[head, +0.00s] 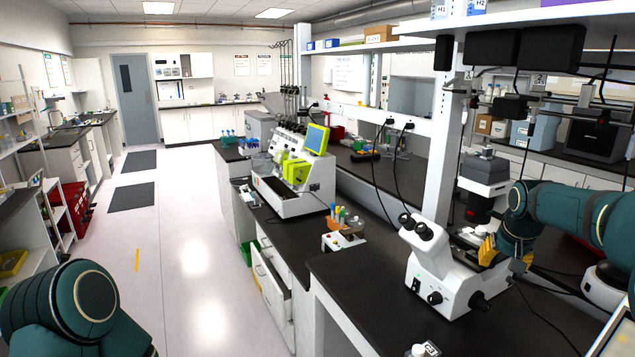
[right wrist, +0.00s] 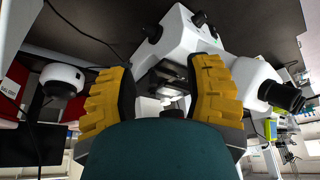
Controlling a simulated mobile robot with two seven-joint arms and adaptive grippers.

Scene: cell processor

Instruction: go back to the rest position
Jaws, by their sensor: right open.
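My right gripper (head: 487,252) is at the right of the head view, beside the stage of a white microscope (head: 440,262) on the dark bench. In the right wrist view its two yellow ribbed fingers (right wrist: 163,98) stand apart, with the microscope (right wrist: 185,45) between and beyond them. Nothing is visibly held between the fingers. From these views I cannot tell whether the fingers touch the microscope. My left arm (head: 75,305) shows at the lower left of the head view as teal links. My left gripper is out of view.
The cell processor (head: 295,180) with a green-framed screen stands on the bench left of the microscope. A small rack of coloured tubes (head: 343,230) sits between them. A drawer (head: 270,280) stands open over the aisle. A shelf post (head: 450,120) rises behind the microscope. The aisle floor (head: 190,240) is clear.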

